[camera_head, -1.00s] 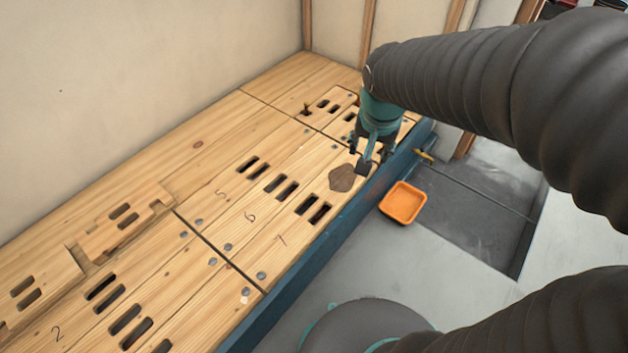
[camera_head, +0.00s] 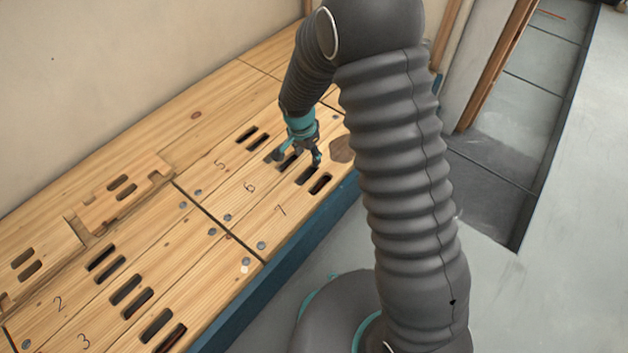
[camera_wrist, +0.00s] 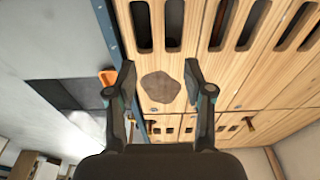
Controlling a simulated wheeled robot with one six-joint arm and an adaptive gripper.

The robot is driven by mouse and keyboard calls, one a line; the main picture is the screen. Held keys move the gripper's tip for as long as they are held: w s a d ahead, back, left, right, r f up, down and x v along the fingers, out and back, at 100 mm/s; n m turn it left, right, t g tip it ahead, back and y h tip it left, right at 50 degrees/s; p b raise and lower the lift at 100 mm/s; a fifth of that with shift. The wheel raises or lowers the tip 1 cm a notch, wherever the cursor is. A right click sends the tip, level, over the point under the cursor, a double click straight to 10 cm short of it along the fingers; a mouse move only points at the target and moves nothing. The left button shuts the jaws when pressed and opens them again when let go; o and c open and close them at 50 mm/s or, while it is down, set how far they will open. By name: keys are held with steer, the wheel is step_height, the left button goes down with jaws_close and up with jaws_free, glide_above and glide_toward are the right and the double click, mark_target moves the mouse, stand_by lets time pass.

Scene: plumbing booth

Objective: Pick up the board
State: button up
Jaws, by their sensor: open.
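Several flat wooden boards with paired slots lie side by side. In the head view they include board 5 (camera_head: 232,160), board 6 (camera_head: 236,208) and board 7 (camera_head: 268,228); which one the task means is not shown. My gripper (camera_head: 298,160) is open and empty over the slots of boards 6 and 7, with the gap to the wood unclear. In the wrist view my gripper (camera_wrist: 160,80) has its fingers spread either side of a brown knot (camera_wrist: 160,87) on the wood. The same knot (camera_head: 341,148) shows in the head view beside my arm.
A blue rail (camera_head: 300,245) edges the bench, with grey floor (camera_head: 560,200) beyond. Boards 2 and 3 (camera_head: 100,320) lie at the near left. A short loose-looking slotted piece (camera_head: 118,202) sits behind them. An orange tray (camera_wrist: 107,77) partly shows in the wrist view.

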mark_target(313, 179)
steer(key=f, duration=0.4)
steer(key=w+d+f, duration=0.1)
steer(key=f, duration=0.3)
steer(key=f+b, duration=0.1)
steer(key=f, duration=0.4)
steer(key=shift+w+d+f, duration=0.1)
steer(key=shift+w+d, duration=0.1)
steer(key=shift+d, duration=0.05)
jaws_close()
